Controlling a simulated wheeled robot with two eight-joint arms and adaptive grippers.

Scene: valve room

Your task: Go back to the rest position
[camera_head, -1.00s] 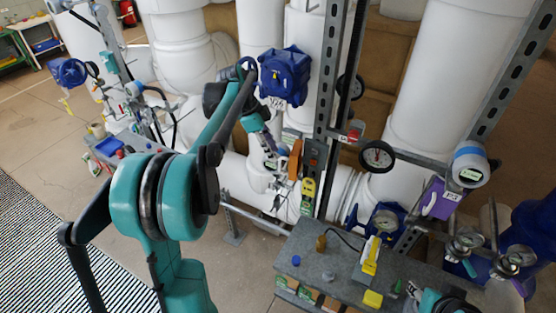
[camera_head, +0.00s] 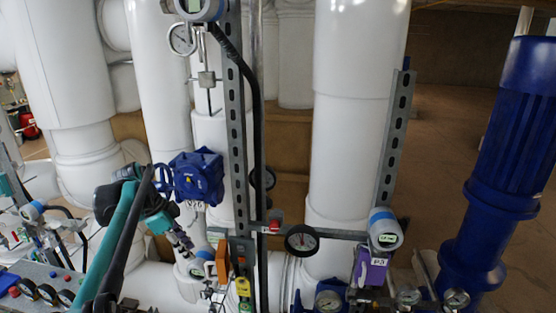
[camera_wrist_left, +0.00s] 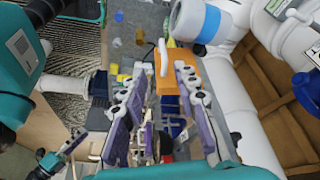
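My left arm enters the head view from the lower left, bends at a raised elbow and runs down toward the pipes. My left gripper (camera_head: 205,287) is small and partly lost among the hardware near the bottom, close to an orange block (camera_head: 222,265) and a yellow handheld device (camera_head: 243,287). In the left wrist view, the gripper's purple-padded fingers (camera_wrist_left: 160,76) are apart, with a clear gap between them. The orange block (camera_wrist_left: 173,88) shows behind the fingers; I see nothing gripped.
A blue valve actuator (camera_head: 196,176) is just beyond my left forearm. A slotted metal upright (camera_head: 238,150) and white pipes (camera_head: 357,120) stand to its right. A panel with dials (camera_head: 45,280) lies lower left.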

